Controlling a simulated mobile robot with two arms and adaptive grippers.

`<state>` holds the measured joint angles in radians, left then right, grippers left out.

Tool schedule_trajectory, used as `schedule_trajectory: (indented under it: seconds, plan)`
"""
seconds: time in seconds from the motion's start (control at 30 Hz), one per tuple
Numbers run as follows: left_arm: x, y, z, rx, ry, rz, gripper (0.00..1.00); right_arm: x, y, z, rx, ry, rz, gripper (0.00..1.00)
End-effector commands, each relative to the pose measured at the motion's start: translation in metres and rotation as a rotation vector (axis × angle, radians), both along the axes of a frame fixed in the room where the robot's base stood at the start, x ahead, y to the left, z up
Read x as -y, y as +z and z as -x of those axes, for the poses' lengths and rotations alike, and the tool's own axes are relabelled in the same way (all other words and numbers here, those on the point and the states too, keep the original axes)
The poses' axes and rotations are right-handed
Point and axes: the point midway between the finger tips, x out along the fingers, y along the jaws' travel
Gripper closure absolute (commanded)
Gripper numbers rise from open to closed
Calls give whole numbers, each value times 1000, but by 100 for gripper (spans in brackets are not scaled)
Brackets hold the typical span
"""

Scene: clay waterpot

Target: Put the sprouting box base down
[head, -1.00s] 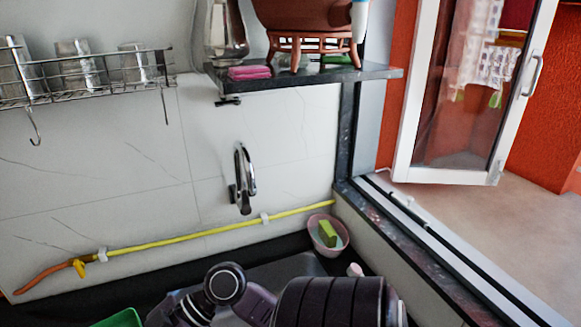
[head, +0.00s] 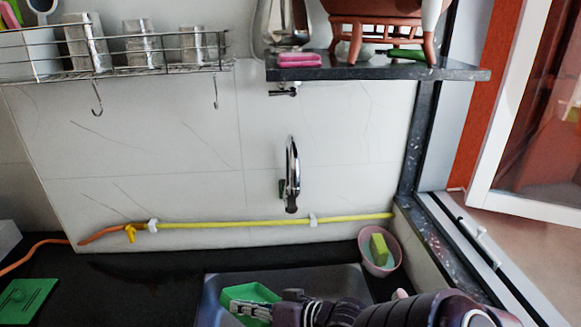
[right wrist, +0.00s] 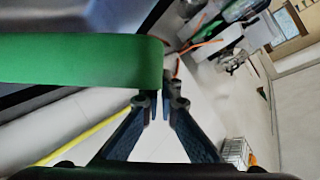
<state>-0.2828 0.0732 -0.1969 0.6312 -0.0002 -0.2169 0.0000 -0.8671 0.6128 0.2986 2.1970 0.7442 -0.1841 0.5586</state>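The green sprouting box base (head: 240,294) shows in the head view over the left part of the sink basin. My right gripper (head: 266,308) reaches in from the right and its fingers are at the base's right edge. In the right wrist view the base's green wall (right wrist: 80,62) runs in from the left, and the fingertips (right wrist: 160,100) are closed together at its end, pinching it. I cannot tell whether the base touches the sink. My left gripper is in neither view.
The sink (head: 212,290) is set in a black counter (head: 130,285). A flat green piece (head: 28,298) lies on the counter at left. A pink bowl (head: 372,262) with a sponge (head: 379,249) stands right of the sink. The faucet (head: 292,175) hangs above. Counter left of the sink is mostly clear.

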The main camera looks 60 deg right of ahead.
Motion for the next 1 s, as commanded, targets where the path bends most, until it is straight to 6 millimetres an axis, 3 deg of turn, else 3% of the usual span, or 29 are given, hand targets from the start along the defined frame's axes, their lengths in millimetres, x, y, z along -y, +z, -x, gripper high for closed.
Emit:
schedule_trajectory:
  seconds: [0.1,0.23,0.4,0.6,1.0]
  plan:
    - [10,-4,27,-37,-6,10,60,0,-4,1,3,-8,-18,100]
    - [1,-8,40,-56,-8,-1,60,1,-29,2,1,-11,-22,100]
    - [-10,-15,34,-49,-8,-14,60,0,-76,1,1,-11,-21,100]
    - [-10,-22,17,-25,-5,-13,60,0,-128,0,3,-9,-19,100]
    - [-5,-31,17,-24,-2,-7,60,0,-178,1,2,-9,-20,100]
